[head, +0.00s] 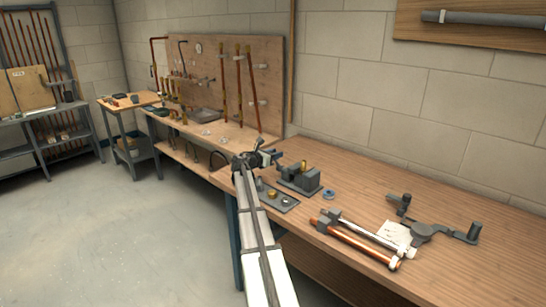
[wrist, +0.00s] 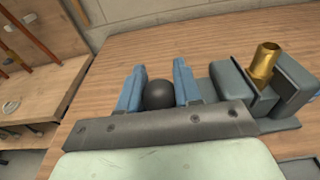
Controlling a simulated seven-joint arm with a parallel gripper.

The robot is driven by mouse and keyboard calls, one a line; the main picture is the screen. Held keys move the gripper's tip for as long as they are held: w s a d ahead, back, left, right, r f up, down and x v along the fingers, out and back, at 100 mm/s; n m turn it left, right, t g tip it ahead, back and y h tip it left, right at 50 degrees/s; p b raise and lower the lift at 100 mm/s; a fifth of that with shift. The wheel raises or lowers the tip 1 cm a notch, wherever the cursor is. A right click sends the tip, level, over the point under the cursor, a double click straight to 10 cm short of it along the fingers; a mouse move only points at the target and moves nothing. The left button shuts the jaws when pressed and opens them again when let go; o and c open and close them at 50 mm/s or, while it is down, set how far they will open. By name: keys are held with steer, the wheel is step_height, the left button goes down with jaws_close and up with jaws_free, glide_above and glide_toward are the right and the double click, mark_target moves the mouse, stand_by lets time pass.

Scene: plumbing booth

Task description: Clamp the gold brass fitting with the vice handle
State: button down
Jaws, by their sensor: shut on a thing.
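The gold brass fitting (wrist: 264,62) stands upright between the grey jaw blocks of the vice (wrist: 229,82) in the wrist view. I cannot tell whether both jaws touch it. The vice (head: 299,181) also shows on the bench in the head view, with the fitting (head: 303,165) small on top. The vice handle's dark round knob (wrist: 160,95) sits between the blue fingers of my gripper (wrist: 160,72). My gripper is shut on this knob, to the left of the jaws. In the head view, my gripper (head: 264,157) is at the vice's left end and hides the handle.
A grey plate (head: 283,203) with small fittings lies in front of the vice. A grey ring (head: 328,194) lies to its right. Copper and white pipes (head: 358,243) and a dark tool (head: 422,231) lie farther right. The wall is behind the bench.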

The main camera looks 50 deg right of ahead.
steer(key=d+y, duration=0.1)
steer(key=d+r+y, duration=0.1)
steer(key=d+y, duration=0.1)
steer(key=y, duration=0.1)
steer(key=shift+w+d+r, duration=0.2)
steer(key=shift+w+d, duration=0.2)
steer(key=shift+w+d+f+y, duration=0.1)
steer(key=shift+d+f+y, duration=0.05)
steer(key=shift+d+y, duration=0.7)
steer(key=shift+w+d+f+y, duration=0.1)
steer(key=shift+d+f+y, duration=0.05)
steer(key=shift+d+y, duration=0.65)
steer(key=shift+d, duration=0.1)
steer(key=c, duration=1)
jaws_free()
steer(key=shift+w+f, duration=0.15)
steer(key=shift+f, duration=0.05)
steer(key=shift+o, duration=1)
steer(key=shift+s, duration=0.25)
steer(key=shift+s, duration=0.3)
steer(key=v, duration=1.4)
steer(key=shift+f, duration=0.15)
